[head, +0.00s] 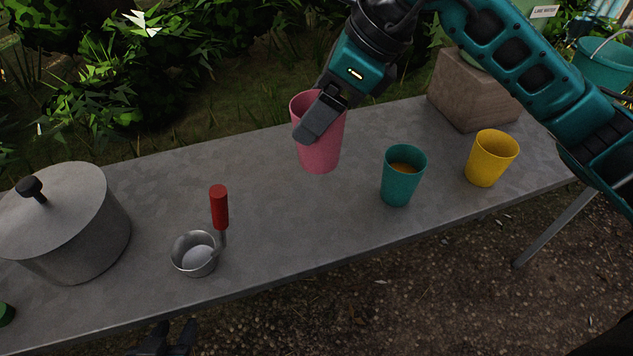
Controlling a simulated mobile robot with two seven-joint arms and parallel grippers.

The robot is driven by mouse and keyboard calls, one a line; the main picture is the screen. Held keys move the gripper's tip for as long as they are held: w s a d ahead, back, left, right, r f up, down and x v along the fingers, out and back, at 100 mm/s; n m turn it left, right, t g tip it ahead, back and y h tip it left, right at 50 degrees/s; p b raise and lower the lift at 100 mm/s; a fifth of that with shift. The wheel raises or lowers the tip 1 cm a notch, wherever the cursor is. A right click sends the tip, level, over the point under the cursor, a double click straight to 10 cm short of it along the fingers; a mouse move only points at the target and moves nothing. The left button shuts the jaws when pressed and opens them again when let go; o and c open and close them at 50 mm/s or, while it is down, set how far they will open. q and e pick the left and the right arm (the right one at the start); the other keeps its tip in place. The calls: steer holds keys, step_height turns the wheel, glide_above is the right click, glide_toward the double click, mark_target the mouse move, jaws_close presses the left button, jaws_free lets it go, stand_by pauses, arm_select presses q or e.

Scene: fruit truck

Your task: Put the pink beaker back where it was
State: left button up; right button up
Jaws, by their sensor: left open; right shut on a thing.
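The pink beaker (321,152) is upright with a slight tilt, over the middle of the grey table (285,215). My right gripper (312,122) is shut on it at the rim and upper wall, reaching in from above. I cannot tell whether the beaker's base touches the table. My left gripper (168,341) is low at the bottom edge of the view, in front of the table, open and empty; only its dark fingers show.
Right of the pink beaker stand a teal beaker (396,187) with orange-brown contents and a yellow beaker (485,168). A red-handled metal ladle (195,263) and a lidded pot (80,240) are at left. A brown block (465,92) stands at back right.

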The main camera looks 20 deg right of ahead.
mark_target(318, 157)
step_height(318, 157, down, 9)
steer(key=shift+f+b, duration=0.15)
steer(key=shift+b, duration=0.2)
arm_select(q)
steer(key=shift+w+d+f, duration=0.15)
steer(key=shift+w+d, duration=0.05)
steer(key=shift+w, duration=0.05)
arm_select(e)
step_height(318, 157, down, 4)
steer(key=shift+f, duration=0.1)
steer(key=shift+f+b, duration=0.15)
steer(key=shift+b, duration=0.25)
steer(key=o, duration=1.1)
steer(key=shift+r, duration=0.2)
